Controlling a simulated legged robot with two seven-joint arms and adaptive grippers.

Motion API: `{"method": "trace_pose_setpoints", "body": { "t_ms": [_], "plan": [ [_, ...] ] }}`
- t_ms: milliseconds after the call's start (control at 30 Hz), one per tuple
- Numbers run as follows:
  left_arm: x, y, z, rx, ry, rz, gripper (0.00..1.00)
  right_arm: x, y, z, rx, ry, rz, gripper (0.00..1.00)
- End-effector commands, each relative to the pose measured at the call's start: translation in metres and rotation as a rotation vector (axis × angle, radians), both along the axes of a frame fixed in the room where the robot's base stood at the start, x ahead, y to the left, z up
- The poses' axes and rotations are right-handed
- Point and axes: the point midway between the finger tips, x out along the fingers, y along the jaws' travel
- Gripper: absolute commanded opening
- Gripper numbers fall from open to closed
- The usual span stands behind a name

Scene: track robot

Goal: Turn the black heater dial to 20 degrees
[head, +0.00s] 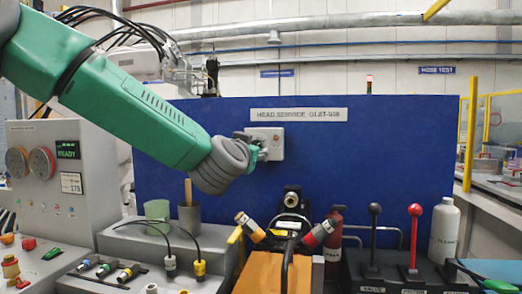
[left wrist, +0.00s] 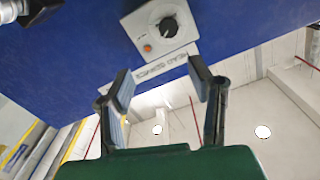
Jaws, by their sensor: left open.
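The black heater dial (left wrist: 168,28) is a round knob with a white pointer mark. It sits on a pale square plate (left wrist: 186,41) with a small orange button (left wrist: 148,48), on the blue panel. In the head view the plate (head: 275,137) shows under the sign, and my left gripper covers much of it, hiding the dial. My left gripper (head: 257,148) is in front of the plate. In the left wrist view my left gripper (left wrist: 158,80) is open and empty, its two fingers apart with the dial beyond their tips, not between them. My right gripper is not in view.
A blue panel (head: 390,140) stands behind the bench. Below are two cups (head: 190,219), an orange block (head: 262,272), a red extinguisher (head: 334,232), black and red levers (head: 414,235) and a white bottle (head: 445,230). A grey control cabinet (head: 85,160) stands left.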

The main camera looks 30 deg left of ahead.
Motion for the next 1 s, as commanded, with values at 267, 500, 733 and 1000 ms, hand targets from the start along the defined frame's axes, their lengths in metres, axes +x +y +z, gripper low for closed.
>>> {"method": "trace_pose_setpoints", "body": {
  "t_ms": [267, 500, 733, 1000],
  "plan": [
    [0.048, 0.026, -0.003, -0.012, 0.000, 0.006, 0.48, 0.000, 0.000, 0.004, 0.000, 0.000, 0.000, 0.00],
    [0.096, 0.031, 0.000, -0.006, -0.001, 0.004, 0.48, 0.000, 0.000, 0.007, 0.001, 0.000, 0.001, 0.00],
    [0.121, 0.030, 0.002, 0.001, -0.001, 0.002, 0.48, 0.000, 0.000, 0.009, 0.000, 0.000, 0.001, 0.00],
    [0.127, 0.041, 0.000, -0.006, -0.001, 0.003, 0.48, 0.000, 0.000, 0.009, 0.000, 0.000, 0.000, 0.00]
  ]
}}
